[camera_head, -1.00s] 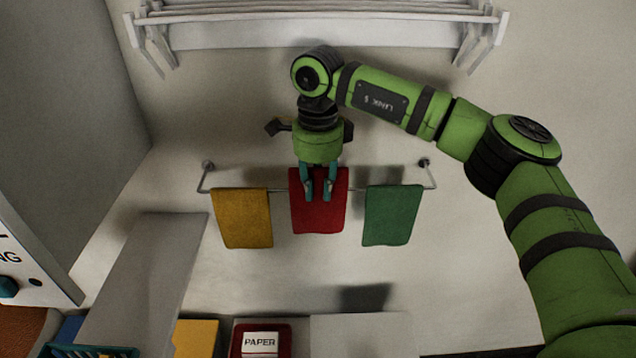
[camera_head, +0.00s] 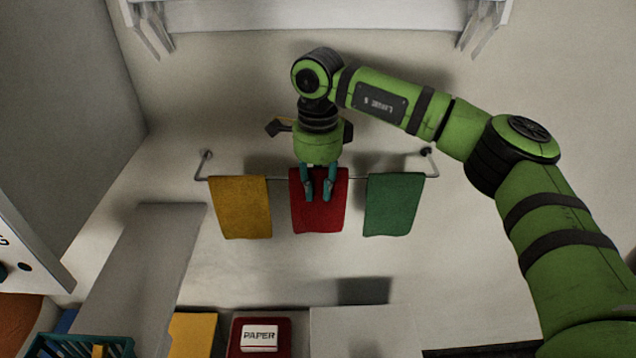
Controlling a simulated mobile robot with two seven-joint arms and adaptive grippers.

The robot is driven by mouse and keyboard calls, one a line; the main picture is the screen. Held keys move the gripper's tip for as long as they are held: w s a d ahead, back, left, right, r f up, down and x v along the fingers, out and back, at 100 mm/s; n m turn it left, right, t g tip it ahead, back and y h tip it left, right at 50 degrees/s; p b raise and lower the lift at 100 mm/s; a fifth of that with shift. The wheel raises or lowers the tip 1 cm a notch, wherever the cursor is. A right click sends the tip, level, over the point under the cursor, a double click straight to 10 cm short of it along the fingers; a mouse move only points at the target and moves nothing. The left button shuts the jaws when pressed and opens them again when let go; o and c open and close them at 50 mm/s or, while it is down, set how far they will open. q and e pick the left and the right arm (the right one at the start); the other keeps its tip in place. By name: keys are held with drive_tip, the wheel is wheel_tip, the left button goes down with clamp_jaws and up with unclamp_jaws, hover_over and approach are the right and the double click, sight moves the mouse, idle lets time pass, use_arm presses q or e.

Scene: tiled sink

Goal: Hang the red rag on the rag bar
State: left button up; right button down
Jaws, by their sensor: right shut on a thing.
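The red rag (camera_head: 319,216) is at the middle of the rag bar (camera_head: 280,178), its cloth hanging down below the bar's line. My right gripper (camera_head: 318,196) comes down from above with its teal fingers over the upper part of the red rag and is shut on it. The fingers hide part of the rag and of the bar behind, so I cannot tell whether the cloth rests on the bar. My left gripper is not in view.
A yellow rag (camera_head: 241,207) hangs left of the red one and a green rag (camera_head: 394,206) hangs right, with gaps between. A white rack (camera_head: 310,17) is above. Below are a red bin labelled PAPER (camera_head: 260,337), a yellow box (camera_head: 193,335) and a teal basket (camera_head: 88,346).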

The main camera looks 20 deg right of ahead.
drive_tip(key=shift+f+b, duration=0.35)
drive_tip(key=shift+f, duration=0.25)
drive_tip(key=c, duration=1)
unclamp_jaws()
drive_tip(key=shift+r, duration=0.15)
